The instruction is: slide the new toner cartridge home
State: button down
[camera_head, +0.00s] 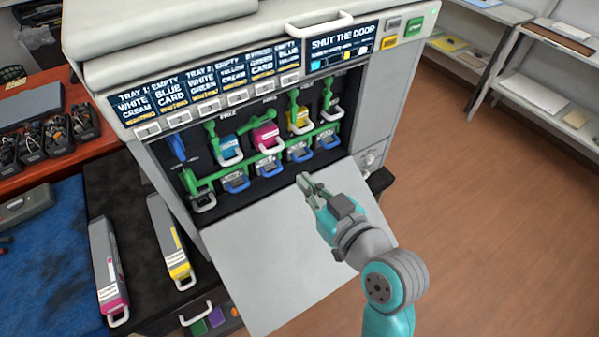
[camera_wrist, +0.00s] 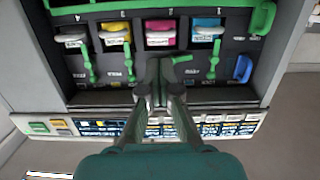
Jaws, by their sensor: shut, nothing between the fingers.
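In the head view the printer holds a row of toner cartridges: cyan (camera_head: 230,148), magenta (camera_head: 266,136), yellow (camera_head: 297,118) and grey (camera_head: 333,104). They also show upside down in the wrist view, where magenta (camera_wrist: 160,32) sits in the bay marked 2. A green lever beside the magenta one (camera_wrist: 181,59) lies sideways; the other levers there stand along the bays. I cannot tell which cartridge is the new one. My gripper (camera_head: 304,182) is shut and empty, in front of the bays above the lowered door (camera_head: 290,250). It also shows in the wrist view (camera_wrist: 160,84).
A magenta-labelled cartridge (camera_head: 108,270) and a yellow-labelled one (camera_head: 170,240) lie on the dark surface at left. A green bar (camera_head: 262,162) crosses the bays above several blue-handled units (camera_head: 268,173). The printer screen (camera_head: 342,46) reads "SHUT THE DOOR". Open floor lies at right.

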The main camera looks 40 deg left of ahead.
jog(key=x, duration=0.8)
jog(key=shift+a, duration=0.2)
jog(key=shift+r+x, duration=0.15)
jog(key=shift+x, duration=0.65)
jog(key=shift+r+x, duration=0.1)
jog(key=shift+x, duration=0.75)
send_near(276, 150)
jog(key=shift+f, duration=0.75)
jog(key=shift+a, duration=0.1)
